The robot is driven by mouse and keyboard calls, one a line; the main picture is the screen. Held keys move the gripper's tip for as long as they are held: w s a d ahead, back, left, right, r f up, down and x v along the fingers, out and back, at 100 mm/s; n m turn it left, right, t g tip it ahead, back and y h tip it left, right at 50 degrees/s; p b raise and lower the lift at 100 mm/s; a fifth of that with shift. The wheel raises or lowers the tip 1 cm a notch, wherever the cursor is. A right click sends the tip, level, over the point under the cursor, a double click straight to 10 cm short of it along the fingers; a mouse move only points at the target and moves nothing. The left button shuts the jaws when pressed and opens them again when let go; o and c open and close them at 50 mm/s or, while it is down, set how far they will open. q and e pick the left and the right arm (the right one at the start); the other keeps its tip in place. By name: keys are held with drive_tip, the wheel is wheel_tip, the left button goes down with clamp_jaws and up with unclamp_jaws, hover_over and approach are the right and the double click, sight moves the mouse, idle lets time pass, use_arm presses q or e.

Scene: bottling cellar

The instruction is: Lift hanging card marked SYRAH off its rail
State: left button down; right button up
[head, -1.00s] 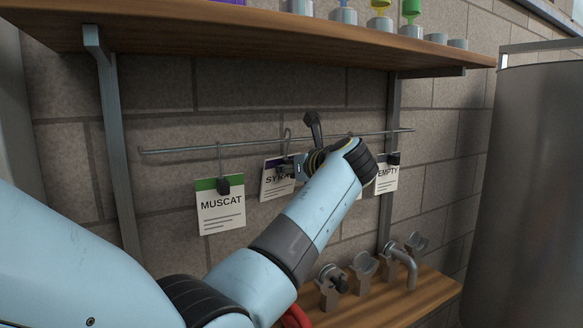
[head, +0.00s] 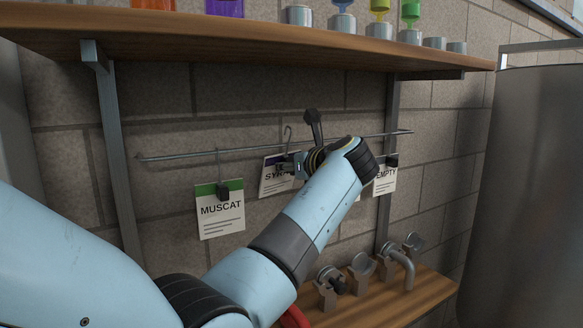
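The card marked SYRAH (head: 270,184) is white with a purple top band. It is tilted, and my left gripper covers its right part. My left gripper (head: 287,165) appears shut on the card near its top; its fingertips are small and partly hidden by the wrist. The card's wire hook (head: 288,134) stands up at the thin metal rail (head: 175,156), its loop above the rail line. I cannot tell whether hook and rail still touch. My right gripper is not in view.
A green-topped MUSCAT card (head: 220,209) hangs to the left, and an EMPTY card (head: 385,182) to the right. Another card is mostly hidden behind my wrist. A wooden shelf (head: 250,48) runs above. Metal fittings (head: 362,267) stand below, and a steel tank (head: 530,190) is at right.

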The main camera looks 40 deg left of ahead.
use_arm(q)
drive_tip(key=s+d, duration=0.4)
drive_tip(key=d, duration=0.4)
drive_tip(key=shift+f, duration=0.15)
idle(0.6)
drive_tip(key=r+x, duration=0.1)
drive_tip(key=x, duration=0.6)
drive_tip(key=shift+a+r, duration=0.2)
drive_tip(key=shift+r, duration=0.3)
